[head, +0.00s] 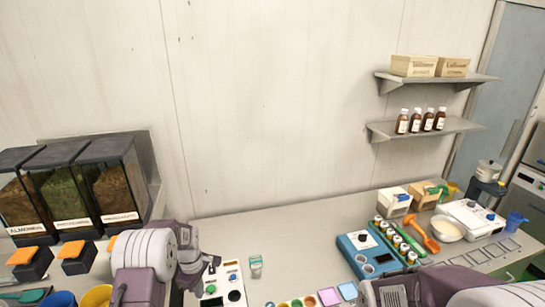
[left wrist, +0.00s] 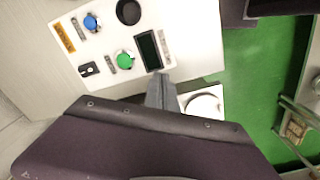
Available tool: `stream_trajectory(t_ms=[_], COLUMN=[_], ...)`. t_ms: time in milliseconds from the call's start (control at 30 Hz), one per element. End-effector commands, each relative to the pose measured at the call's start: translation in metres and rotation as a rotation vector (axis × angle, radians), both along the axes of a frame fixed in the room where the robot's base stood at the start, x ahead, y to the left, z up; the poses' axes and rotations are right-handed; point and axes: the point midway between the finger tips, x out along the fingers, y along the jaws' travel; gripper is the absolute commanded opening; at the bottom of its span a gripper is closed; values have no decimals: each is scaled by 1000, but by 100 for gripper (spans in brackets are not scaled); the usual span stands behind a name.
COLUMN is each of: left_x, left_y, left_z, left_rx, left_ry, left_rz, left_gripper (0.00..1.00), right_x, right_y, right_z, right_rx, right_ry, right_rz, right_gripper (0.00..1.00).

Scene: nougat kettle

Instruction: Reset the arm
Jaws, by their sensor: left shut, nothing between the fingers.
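My left arm comes in from the lower left in the head view, and its gripper (head: 208,265) is beside a white control panel (head: 232,278). In the left wrist view the gripper fingers (left wrist: 161,92) are together with nothing between them. They show in front of the lower edge of the control panel (left wrist: 100,62), which has a blue button, a green button, a black knob and a dark display. I cannot tell whether the fingertips touch the panel. Parts of my right arm show at the lower right of the head view, but its gripper is out of sight.
Dispenser bins (head: 75,190) stand at the left. A blue device (head: 365,262), small bottles, cartons (head: 395,201), a bowl (head: 447,229) and a scale (head: 472,217) crowd the right counter. Wall shelves (head: 425,128) hold bottles and boxes. The middle back counter (head: 270,228) is clear.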

Motion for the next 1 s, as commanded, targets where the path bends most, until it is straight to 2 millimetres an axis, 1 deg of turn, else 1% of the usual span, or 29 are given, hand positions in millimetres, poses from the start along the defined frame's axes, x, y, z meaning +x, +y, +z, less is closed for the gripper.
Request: stream_trajectory(t_ms=[33, 133, 233, 367, 467, 567, 667, 700, 767, 800, 867, 900, 933, 967, 1000], left_x=[10, 17, 16, 3, -14, -41, -81, -100, -133, -156, -189, -208, -219, -226, -227], left_y=[-3, -7, -14, -24, -33, -43, -53, -56, -61, -62, -63, -63, -62, -62, -62], left_z=[2, 16, 26, 37, 43, 43, 36, 31, 21, 13, 3, -2, -8, -13, -15], left_rx=[4, 9, 10, 10, 11, 16, 25, 31, 38, 43, 47, 44, 39, 36, 41], left_ry=[-37, -78, -104, -130, -146, -161, -169, -169, -163, -154, -129, -105, -86, -75, -76], left_rz=[-8, -20, -33, -53, -101, -192, -344, -426, -568, -672, -833, -936, -1003, -1063, -1131], left_gripper=[0, 0, 0, 0, 0, 0, 0, 0, 0, 0, 0, 0, 0, 0, 0], right_x=[0, 0, 0, 0, 0, 0, 0, 0, 0, 0, 0, 0, 0, 0, 0], right_y=[0, 0, 0, 0, 0, 0, 0, 0, 0, 0, 0, 0, 0, 0, 0], right_z=[-15, -24, -35, -53, -69, -86, -106, -113, -122, -126, -126, -122, -121, -120, -120], right_rx=[0, 0, 0, 0, 0, 0, 0, 0, 0, 0, 0, 0, 0, 0, 0], right_ry=[1, 1, 1, 1, 1, 1, 1, 1, 1, 1, 1, 1, 1, 0, 0], right_rz=[0, 0, 0, 0, 0, 0, 0, 0, 0, 0, 0, 0, 0, 0, 0], right_gripper=[40, 40, 40, 40, 40, 40, 40, 40, 40, 40, 40, 40, 40, 40, 40])
